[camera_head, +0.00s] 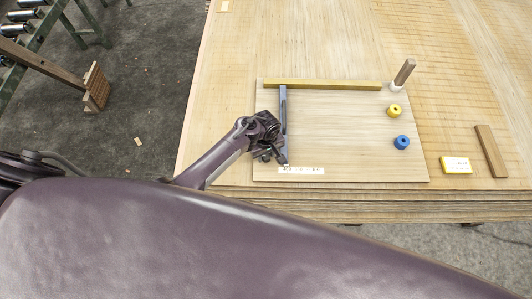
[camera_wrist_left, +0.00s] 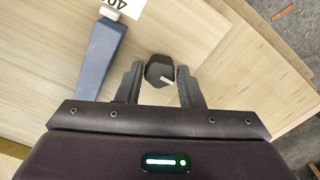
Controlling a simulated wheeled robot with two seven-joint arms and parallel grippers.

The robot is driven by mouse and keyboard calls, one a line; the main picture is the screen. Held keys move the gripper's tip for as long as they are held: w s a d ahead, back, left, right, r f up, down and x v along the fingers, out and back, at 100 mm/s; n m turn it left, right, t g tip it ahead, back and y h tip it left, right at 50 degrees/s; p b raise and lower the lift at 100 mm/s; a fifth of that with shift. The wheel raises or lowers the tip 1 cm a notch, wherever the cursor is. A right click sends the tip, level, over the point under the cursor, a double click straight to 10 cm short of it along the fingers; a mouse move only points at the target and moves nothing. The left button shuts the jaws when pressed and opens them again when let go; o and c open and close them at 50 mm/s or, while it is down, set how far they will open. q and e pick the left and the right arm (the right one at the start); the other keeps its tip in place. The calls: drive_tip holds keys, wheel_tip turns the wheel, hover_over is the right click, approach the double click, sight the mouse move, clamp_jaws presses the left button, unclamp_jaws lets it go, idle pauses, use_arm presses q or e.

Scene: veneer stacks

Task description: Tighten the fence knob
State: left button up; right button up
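The black fence knob (camera_wrist_left: 160,70) has a white mark and shows between the two fingers of my left gripper (camera_wrist_left: 160,82) in the left wrist view. The fingers are apart, one on each side of the knob, with narrow gaps; I cannot make out firm contact. The blue-grey fence bar (camera_wrist_left: 101,57) lies left of the knob there. In the head view the fence bar (camera_head: 283,125) runs front to back on a wooden board (camera_head: 335,135). My left gripper (camera_head: 268,153) is at its left side, near its front end, and hides the knob. My right gripper is not in view.
A yellowish strip (camera_head: 325,86) lies along the board's back edge. A yellow puck (camera_head: 394,110), a blue puck (camera_head: 402,142) and a wooden post (camera_head: 404,73) stand at the right. A yellow box (camera_head: 456,165) and brown block (camera_head: 491,151) lie off the board. The board's middle is clear.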

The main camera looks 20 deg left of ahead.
use_arm(q)
drive_tip(key=c, duration=0.5)
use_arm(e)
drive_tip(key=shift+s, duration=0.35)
